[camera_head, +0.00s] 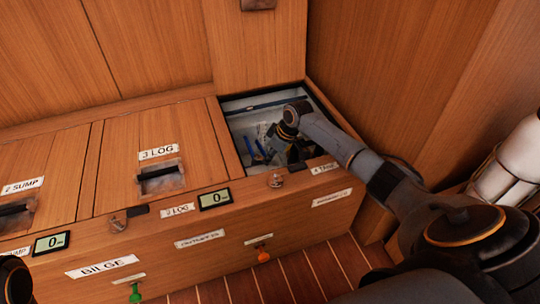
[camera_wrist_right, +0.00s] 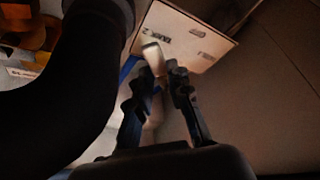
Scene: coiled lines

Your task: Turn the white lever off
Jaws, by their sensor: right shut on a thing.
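The white lever (camera_wrist_right: 152,57) shows in the right wrist view as a pale, rounded handle between the fingertips. My right gripper (camera_wrist_right: 164,70) is shut on it. In the head view my right arm reaches down into the open compartment (camera_head: 262,101) at the right end of the wooden bench. There the right gripper (camera_head: 291,152) is dark and partly hidden by my own wrist, and I cannot make out the white lever.
Blue handles (camera_head: 258,148) stand inside the compartment, left of my right gripper. The closed lid labelled 3 LOG (camera_head: 115,150) lies to the left. A green knob (camera_head: 135,293) and an orange knob (camera_head: 263,256) are on the bench front. Wooden walls close in behind and right.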

